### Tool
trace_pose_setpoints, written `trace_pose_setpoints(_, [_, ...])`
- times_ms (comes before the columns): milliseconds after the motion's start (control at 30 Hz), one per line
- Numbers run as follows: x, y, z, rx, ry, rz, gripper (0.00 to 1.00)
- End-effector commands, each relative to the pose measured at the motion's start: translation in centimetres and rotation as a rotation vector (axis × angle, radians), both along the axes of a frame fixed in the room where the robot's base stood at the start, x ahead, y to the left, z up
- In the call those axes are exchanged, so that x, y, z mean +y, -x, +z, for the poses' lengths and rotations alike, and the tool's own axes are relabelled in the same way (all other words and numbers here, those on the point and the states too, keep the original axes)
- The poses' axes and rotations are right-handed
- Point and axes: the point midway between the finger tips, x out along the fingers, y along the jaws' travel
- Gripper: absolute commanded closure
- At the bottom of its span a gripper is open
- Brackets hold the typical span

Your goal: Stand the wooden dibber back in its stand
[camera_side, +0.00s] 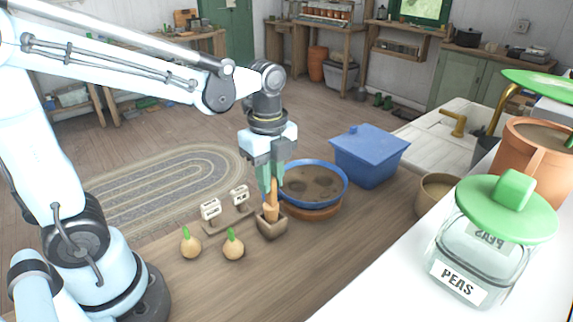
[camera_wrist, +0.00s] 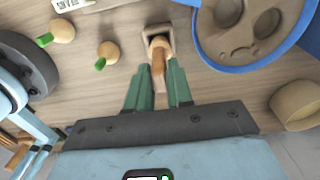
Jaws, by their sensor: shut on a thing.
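The wooden dibber (camera_side: 272,203) is upright between the green fingers of my gripper (camera_side: 271,192), which is shut on it. Its lower end is at the mouth of the small square wooden stand (camera_side: 272,228) on the bench; I cannot tell how deep it sits. In the wrist view the dibber (camera_wrist: 158,62) runs from between the fingertips of my gripper (camera_wrist: 159,70) to the opening of the stand (camera_wrist: 174,41). Its rounded end overlaps that opening. The fingers hide part of the dibber.
A blue-rimmed round sieve (camera_side: 330,203) stands close on the right, with a blue lidded box (camera_side: 370,155) behind. Two onion-like bulbs (camera_side: 190,245) and small white label signs (camera_side: 211,209) are on the left. A peas jar (camera_side: 480,260) stands at the right. The front bench is clear.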

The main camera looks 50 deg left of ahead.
Motion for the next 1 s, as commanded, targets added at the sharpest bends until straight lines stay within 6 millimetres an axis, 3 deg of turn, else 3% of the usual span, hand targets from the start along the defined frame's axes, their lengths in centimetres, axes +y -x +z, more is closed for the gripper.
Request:
trace_pose_setpoints(767, [0.0,0.0,-1.3,0.000,0.000,0.000,1.00])
trace_pose_setpoints(800, [0.0,0.0,-1.3,0.000,0.000,0.000,0.75])
trace_pose_setpoints(967, [0.0,0.0,-1.3,0.000,0.000,0.000,0.50])
trace_pose_setpoints(1000, [0.0,0.0,-1.3,0.000,0.000,0.000,0.49])
